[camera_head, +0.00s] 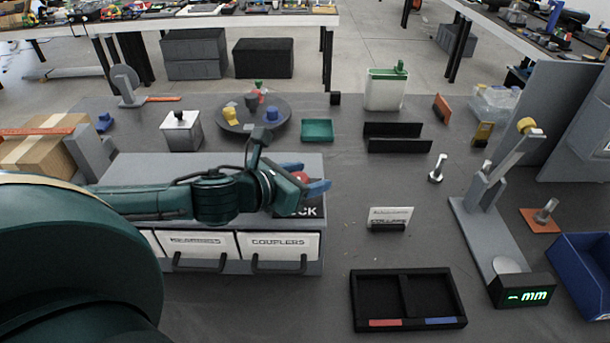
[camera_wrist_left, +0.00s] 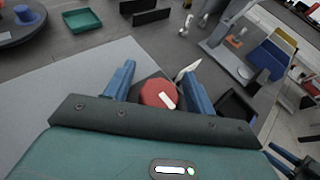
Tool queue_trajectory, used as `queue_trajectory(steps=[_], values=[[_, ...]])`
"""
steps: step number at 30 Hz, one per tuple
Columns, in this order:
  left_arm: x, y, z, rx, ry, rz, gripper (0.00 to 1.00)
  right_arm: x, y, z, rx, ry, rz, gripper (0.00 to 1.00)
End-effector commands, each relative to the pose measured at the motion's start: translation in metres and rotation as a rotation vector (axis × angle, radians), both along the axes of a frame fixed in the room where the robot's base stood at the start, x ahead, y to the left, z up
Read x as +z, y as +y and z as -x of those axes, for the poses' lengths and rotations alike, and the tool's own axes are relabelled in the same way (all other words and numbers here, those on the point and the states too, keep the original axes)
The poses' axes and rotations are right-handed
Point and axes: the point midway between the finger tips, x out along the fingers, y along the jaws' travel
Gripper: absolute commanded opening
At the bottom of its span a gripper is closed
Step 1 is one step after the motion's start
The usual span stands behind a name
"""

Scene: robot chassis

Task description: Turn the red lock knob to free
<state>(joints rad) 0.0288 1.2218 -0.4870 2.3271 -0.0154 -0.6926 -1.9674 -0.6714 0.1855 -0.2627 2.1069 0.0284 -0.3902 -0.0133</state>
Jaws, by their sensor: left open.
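The red lock knob (camera_wrist_left: 158,94) is round with a white pointer bar slanting across its top. In the wrist view it lies between the two blue fingers of my left gripper (camera_wrist_left: 160,85), which are open, with a gap visible on each side. In the head view my left gripper (camera_head: 318,186) is over the right end of the grey drawer cabinet (camera_head: 308,162), and only a bit of the red knob (camera_head: 299,176) shows. A black label (camera_head: 310,211) ending in "CK" is partly hidden by the gripper. What seems to be my right gripper (camera_wrist_left: 290,160) shows at the wrist view's right edge.
Labelled drawers (camera_head: 278,244) with black handles face the front of the cabinet. A turntable (camera_head: 278,128) and green tray (camera_head: 317,130) stand behind. A sign (camera_head: 390,217), black divided tray (camera_head: 358,300) and blue bin (camera_head: 580,275) are to the right.

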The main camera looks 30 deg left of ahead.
Motion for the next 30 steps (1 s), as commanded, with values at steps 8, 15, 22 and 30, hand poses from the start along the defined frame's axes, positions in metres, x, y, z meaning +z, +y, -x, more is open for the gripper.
queue_trajectory(steps=[8, 15, 22, 30], values=[[0.000, 0.000, 0.000, 0.000, 0.000, 0.000, 0.45, 0.000, 0.000, -0.001, -0.006, -0.001, -0.004, 0.36], [0.000, 0.000, 0.000, 0.001, 0.000, -0.001, 0.26, 0.002, 0.001, -0.002, -0.007, -0.003, -0.007, 0.36], [0.000, 0.000, 0.000, 0.001, 0.000, 0.000, 0.12, 0.003, 0.001, -0.002, -0.006, -0.006, -0.008, 0.36], [0.002, 0.000, 0.000, 0.050, -0.002, 0.001, 0.12, 0.010, 0.001, -0.002, -0.007, -0.005, -0.007, 0.36]])
